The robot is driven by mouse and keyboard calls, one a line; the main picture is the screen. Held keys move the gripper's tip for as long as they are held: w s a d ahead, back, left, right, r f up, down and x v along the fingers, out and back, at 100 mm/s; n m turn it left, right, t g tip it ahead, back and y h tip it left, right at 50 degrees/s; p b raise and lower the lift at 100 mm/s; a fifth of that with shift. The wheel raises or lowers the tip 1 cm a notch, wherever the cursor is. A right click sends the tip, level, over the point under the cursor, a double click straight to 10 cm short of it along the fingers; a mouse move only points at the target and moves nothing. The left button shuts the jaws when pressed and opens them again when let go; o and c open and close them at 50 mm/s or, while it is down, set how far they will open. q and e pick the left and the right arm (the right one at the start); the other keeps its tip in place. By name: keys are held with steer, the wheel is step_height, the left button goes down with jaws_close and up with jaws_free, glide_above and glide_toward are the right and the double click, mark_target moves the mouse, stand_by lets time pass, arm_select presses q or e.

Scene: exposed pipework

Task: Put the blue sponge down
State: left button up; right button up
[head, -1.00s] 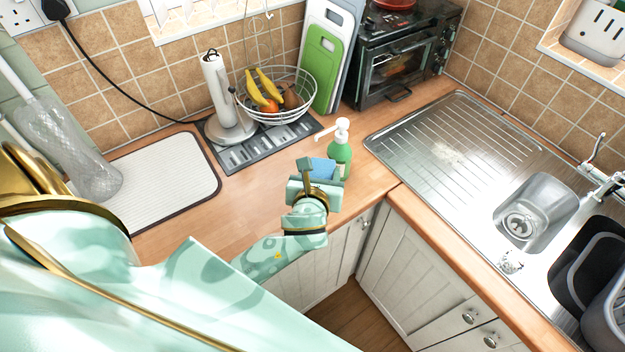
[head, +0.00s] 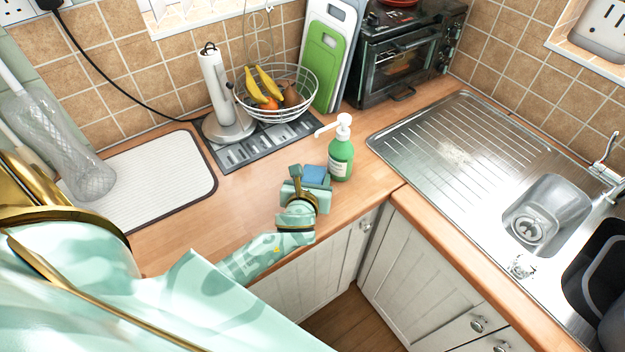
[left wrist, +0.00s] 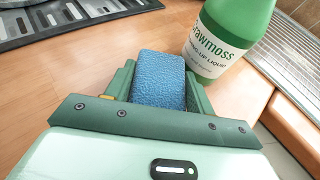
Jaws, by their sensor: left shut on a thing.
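The blue sponge (head: 314,174) is between the fingers of my left gripper (head: 311,178), over the wooden counter near its front edge. In the left wrist view the sponge (left wrist: 159,80) shows between both green fingers, and my left gripper (left wrist: 160,88) is shut on it. Whether the sponge touches the counter, I cannot tell. The green soap bottle (head: 341,158) with a white pump stands upright just right of the sponge. The bottle also shows in the left wrist view (left wrist: 225,38), close beside the right finger. My right gripper is not in view.
Behind are a fruit basket (head: 277,100), a paper towel holder (head: 218,95) and a dark grey mat (head: 262,143). A white drying mat (head: 150,180) lies left. The steel sink drainer (head: 460,150) is right. Bare counter (head: 235,205) lies left of my gripper.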

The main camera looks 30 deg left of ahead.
arm_select(q)
steer(key=o, duration=0.7)
steer(key=shift+f, duration=0.1)
steer(key=shift+c, duration=0.2)
steer(key=shift+r, duration=0.2)
steer(key=p+v, duration=0.2)
steer(key=v, duration=1)
steer(key=shift+d+f, duration=0.1)
